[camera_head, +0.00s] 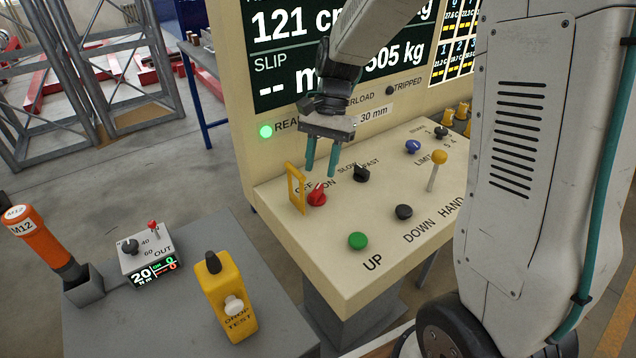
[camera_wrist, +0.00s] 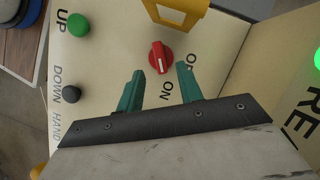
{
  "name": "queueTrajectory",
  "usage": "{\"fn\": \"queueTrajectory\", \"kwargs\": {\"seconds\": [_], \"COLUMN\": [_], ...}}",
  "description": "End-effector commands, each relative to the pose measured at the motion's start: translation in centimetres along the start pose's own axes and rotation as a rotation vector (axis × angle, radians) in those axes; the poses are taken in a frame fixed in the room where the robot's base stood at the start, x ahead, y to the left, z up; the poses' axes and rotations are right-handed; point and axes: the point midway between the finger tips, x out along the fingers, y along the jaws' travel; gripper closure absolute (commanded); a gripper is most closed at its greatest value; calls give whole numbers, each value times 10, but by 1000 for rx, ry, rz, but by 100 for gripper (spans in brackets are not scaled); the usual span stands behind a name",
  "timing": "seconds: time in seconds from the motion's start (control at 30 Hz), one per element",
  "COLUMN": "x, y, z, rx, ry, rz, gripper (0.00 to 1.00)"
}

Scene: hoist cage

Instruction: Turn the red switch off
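The red switch (camera_head: 317,196) is a rotary knob with a white pointer mark on the cream control panel, beside the printed OFF and ON labels. In the head view its grip leans toward ON. It also shows in the wrist view (camera_wrist: 160,58). A yellow guard frame (camera_head: 296,189) stands upright just left of the switch, clear of its top; it shows at the top of the wrist view (camera_wrist: 178,12). My gripper (camera_head: 321,170) has two teal fingers, open and empty, above the panel close to the switch. In the wrist view the switch lies just beyond the fingertips (camera_wrist: 160,71).
A black SLOW/FAST knob (camera_head: 361,174) sits right of the switch. A green UP button (camera_head: 357,241), a black DOWN button (camera_head: 403,212) and a yellow-topped lever (camera_head: 437,165) are also on the panel. The display board (camera_head: 232,60) rises behind.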

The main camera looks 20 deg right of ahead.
Motion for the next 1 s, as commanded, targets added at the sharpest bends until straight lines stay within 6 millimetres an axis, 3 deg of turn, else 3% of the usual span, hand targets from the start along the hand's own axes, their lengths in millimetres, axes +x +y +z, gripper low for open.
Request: {"fn": "queueTrajectory", "kwargs": {"seconds": [0.1, 0.3, 0.67, 0.8, 1.0], "x": [21, 46, 52, 52, 52], "y": [0, 1, 0, 0, 0], "z": [0, 0, 0, 0, 0], "rx": [-1, -2, -2, -3, -28], "ry": [-3, -1, 1, 1, 1], "rz": [3, 2, 0, 1, 12], "gripper": [64, 64, 64, 100, 100]}}
